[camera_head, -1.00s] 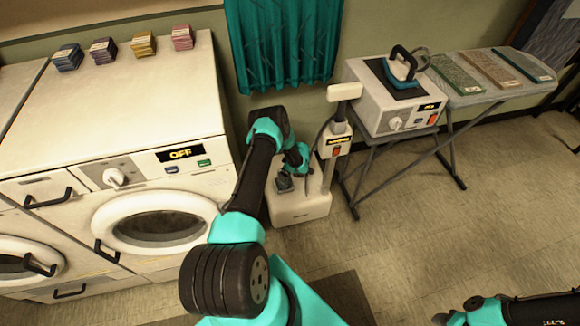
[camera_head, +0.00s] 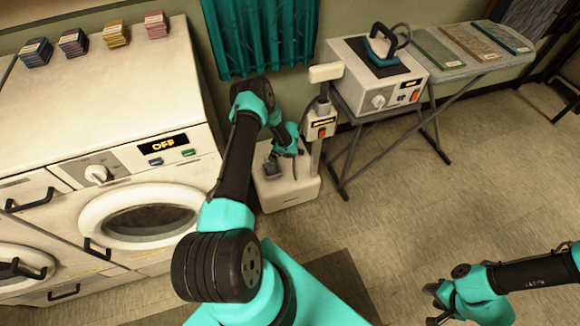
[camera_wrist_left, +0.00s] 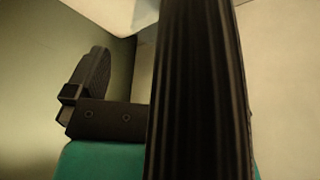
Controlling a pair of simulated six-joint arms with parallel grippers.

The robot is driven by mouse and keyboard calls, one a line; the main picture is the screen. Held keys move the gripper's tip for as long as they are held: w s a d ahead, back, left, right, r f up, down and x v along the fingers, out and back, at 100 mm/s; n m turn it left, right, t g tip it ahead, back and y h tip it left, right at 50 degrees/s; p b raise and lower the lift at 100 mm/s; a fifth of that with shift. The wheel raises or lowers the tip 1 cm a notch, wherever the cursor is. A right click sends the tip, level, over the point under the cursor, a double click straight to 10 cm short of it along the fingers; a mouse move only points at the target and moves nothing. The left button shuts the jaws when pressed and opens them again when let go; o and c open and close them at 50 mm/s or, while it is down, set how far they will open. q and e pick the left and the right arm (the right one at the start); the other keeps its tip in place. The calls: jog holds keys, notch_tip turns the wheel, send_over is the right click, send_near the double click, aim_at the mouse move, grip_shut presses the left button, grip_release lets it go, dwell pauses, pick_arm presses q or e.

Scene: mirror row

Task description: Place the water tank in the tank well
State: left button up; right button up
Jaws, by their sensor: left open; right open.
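My left gripper (camera_head: 284,152) is open, low over the white base (camera_head: 290,196) of the floor-standing steamer. A small dark grey piece (camera_head: 272,168) shows at the gripper on top of the base; I cannot tell whether it is the water tank or part of the gripper. The tank well cannot be made out behind the gripper. In the left wrist view a dark finger (camera_wrist_left: 90,85) shows at left, and a large dark ribbed shape (camera_wrist_left: 200,90) fills the middle, with nothing clearly held. My right gripper (camera_head: 437,302) is open and empty over the floor at lower right.
A washing machine (camera_head: 115,80) stands left of the steamer, with stacks of cloths on top. The steamer's upright post (camera_head: 318,140) rises beside my left gripper. An ironing board (camera_head: 445,68) with an iron (camera_head: 383,48) stands behind at right. The floor at right is clear.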

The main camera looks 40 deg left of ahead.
pick_arm(q)
jog(key=s+d+r+m+h, duration=0.2)
jog(key=d+r+m, duration=0.1)
jog(key=d, duration=0.5)
jog(key=s+d+r+m+h, duration=0.2)
jog(key=s+d+m+h, duration=0.15)
jog(key=d, duration=0.45)
jog(key=s+d+r+m+h, duration=0.2)
jog(key=d+r+m, duration=0.15)
jog(key=d, duration=0.55)
jog(key=s+d+r+m+t, duration=0.2)
jog(key=s+d+r+m, duration=0.7)
jog(key=s+d+r, duration=0.2)
jog(key=shift+s+r, duration=0.8)
jog(key=shift+s, duration=0.3)
